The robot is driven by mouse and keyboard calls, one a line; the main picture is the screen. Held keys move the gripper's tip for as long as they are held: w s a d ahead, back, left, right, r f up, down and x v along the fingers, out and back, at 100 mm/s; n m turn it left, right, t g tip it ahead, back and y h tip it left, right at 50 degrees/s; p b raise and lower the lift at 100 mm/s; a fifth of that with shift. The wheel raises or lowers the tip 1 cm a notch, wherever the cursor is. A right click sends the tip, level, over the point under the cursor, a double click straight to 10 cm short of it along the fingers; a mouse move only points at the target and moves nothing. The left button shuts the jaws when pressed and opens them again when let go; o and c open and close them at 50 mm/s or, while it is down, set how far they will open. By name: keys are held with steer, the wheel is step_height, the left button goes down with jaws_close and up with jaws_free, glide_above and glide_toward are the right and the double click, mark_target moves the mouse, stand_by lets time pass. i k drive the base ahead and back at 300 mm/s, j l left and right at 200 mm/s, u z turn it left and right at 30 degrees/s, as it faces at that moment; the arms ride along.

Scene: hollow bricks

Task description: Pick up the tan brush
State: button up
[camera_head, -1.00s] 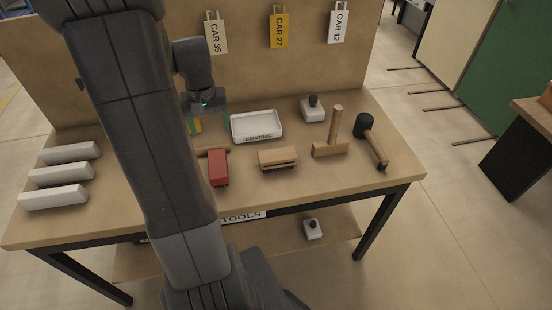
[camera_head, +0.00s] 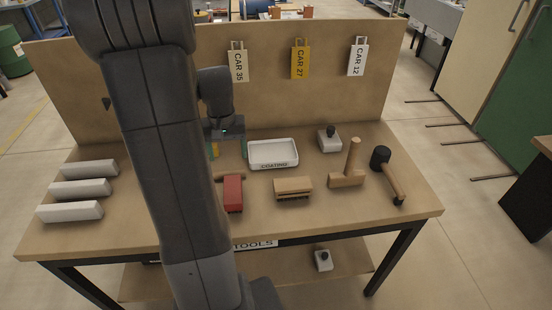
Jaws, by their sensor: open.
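The tan brush (camera_head: 293,186) lies on the workbench (camera_head: 320,215), right of the red brush (camera_head: 233,190) and in front of the white tray. It has a tan wooden block on top and bristles below. My gripper (camera_head: 228,152) is open, above the bench behind the red brush and to the left of the white tray. It is up and left of the tan brush, apart from it. Something yellow-orange shows beside its left finger, and I cannot tell what it is. My arm hides part of the bench to the left.
The white COATING tray (camera_head: 273,154) sits behind the brush. A wooden T-shaped tool (camera_head: 350,170), a black-headed mallet (camera_head: 386,172) and a black-knobbed block (camera_head: 329,142) stand to the right. Several pale bricks (camera_head: 75,189) lie at left. An upright back panel (camera_head: 310,95) carries tags.

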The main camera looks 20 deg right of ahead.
mark_target(285, 188)
steer(key=i+j+z, duration=0.1)
steer(key=z, duration=0.3)
steer(key=i+j+z, duration=0.1)
steer(key=z, duration=0.3)
steer(key=i+j+z, duration=0.1)
steer(key=z, duration=0.3)
steer(key=j, duration=0.1)
